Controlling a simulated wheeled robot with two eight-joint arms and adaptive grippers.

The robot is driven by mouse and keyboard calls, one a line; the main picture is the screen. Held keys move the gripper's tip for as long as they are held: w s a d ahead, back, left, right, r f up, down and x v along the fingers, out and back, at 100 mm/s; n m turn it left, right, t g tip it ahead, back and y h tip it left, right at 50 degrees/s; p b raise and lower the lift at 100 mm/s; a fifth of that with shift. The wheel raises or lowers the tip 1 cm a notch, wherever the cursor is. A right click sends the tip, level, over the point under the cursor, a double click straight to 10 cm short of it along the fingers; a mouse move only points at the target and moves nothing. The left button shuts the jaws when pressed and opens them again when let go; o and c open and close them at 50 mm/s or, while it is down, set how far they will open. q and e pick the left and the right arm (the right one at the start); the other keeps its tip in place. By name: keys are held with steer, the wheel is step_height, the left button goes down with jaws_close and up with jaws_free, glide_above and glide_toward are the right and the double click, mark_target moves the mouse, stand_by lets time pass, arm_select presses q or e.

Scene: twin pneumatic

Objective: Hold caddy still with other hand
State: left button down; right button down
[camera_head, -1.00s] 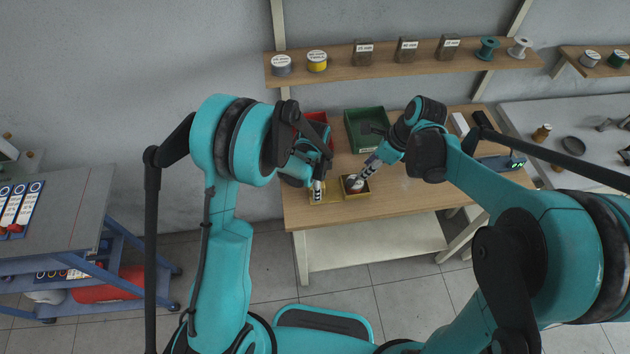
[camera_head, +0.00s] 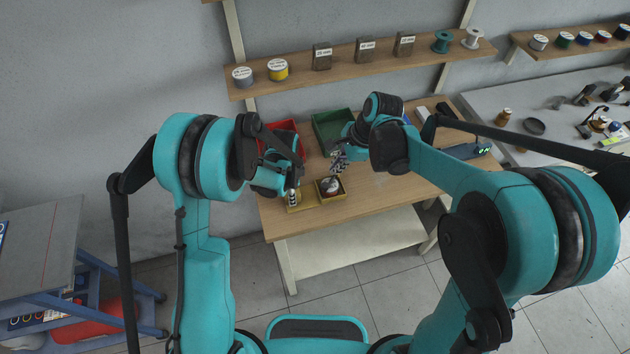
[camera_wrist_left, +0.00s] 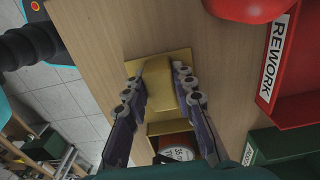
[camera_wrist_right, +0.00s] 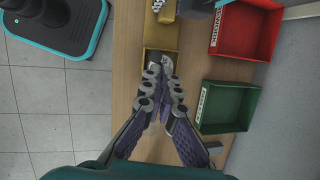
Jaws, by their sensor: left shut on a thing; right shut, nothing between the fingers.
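The yellow caddy (camera_head: 308,206) sits at the front edge of the wooden bench. Its open box holds a round object with a pale top (camera_head: 331,184). In the left wrist view, the object shows as a labelled red-brown can (camera_wrist_left: 176,151). My left gripper (camera_head: 293,194) is shut on the caddy's raised gold block (camera_wrist_left: 158,84), one finger on each side. My right gripper (camera_head: 336,168) is shut and empty, just behind and above the box. In the right wrist view, its fingertips (camera_wrist_right: 162,68) partly hide the box and its contents.
A red bin (camera_head: 283,135) marked REWORK and a green bin (camera_head: 329,126) stand behind the caddy. A shelf (camera_head: 350,60) with spools and blocks runs above.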

steer(key=a+n, duration=0.1)
steer(key=n, duration=0.9)
steer(key=w+a+n, duration=0.1)
steer(key=a+n, duration=0.1)
steer(key=n, duration=0.8)
steer(key=a+n, duration=0.2)
steer(key=n, duration=0.7)
steer(key=shift+w+a+r+n, duration=0.1)
steer(key=shift+w+r+n, duration=0.15)
steer(key=shift+w+n, duration=0.15)
glide_above(331, 179)
steer(key=s+a, duration=0.4)
step_height(331, 179, down, 9)
steer(key=shift+d+f, duration=0.15)
steer(key=shift+f, duration=0.05)
steer(key=shift+w, duration=0.1)
